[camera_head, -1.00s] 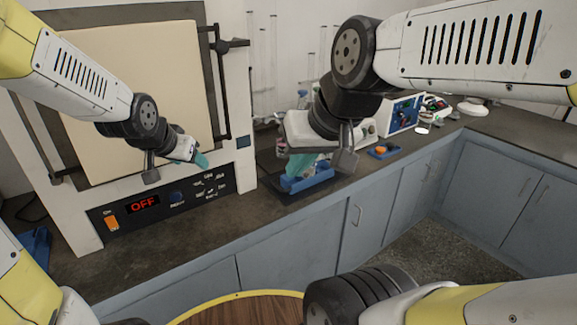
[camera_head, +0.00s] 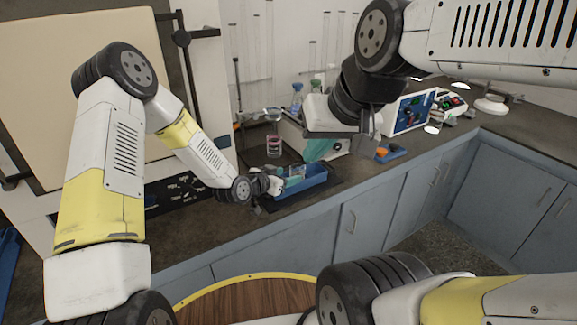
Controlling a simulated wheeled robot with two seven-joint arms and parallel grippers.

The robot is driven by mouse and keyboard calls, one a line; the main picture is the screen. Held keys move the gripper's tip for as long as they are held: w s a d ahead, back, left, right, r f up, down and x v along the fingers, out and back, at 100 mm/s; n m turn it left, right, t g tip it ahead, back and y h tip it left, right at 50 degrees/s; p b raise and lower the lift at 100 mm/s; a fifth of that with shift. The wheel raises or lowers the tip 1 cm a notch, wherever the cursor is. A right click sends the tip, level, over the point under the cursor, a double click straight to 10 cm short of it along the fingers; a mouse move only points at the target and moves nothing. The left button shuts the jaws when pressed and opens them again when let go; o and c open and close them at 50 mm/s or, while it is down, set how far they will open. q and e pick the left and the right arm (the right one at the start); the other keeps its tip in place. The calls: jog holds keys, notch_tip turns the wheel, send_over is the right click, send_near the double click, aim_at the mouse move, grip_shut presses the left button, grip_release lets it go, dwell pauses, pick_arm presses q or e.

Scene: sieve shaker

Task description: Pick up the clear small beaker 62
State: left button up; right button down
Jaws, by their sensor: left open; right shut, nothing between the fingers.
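A small clear glass vessel (camera_head: 274,147) with reddish contents stands on the counter behind the blue tray (camera_head: 303,188). Something clear is also in the tray, partly hidden by my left gripper. No number is readable, so I cannot tell which of these is beaker 62. My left gripper (camera_head: 280,183) is open at the tray's left end, in front of the glass vessel.
A large cabinet-like device (camera_head: 75,75) with a pale door fills the left. Bottles (camera_head: 297,95) and tall clear cylinders stand at the back. A blue-fronted instrument (camera_head: 408,113) and a small blue tray with orange items (camera_head: 388,153) are farther right. Bare counter (camera_head: 185,230) lies left of the tray.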

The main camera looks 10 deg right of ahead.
aim_at(293, 172)
pick_arm(q)
jog(key=x, duration=0.5)
jog(key=shift+w, duration=0.35)
grip_shut()
notch_tip(293, 172, up, 15)
dwell(0.6)
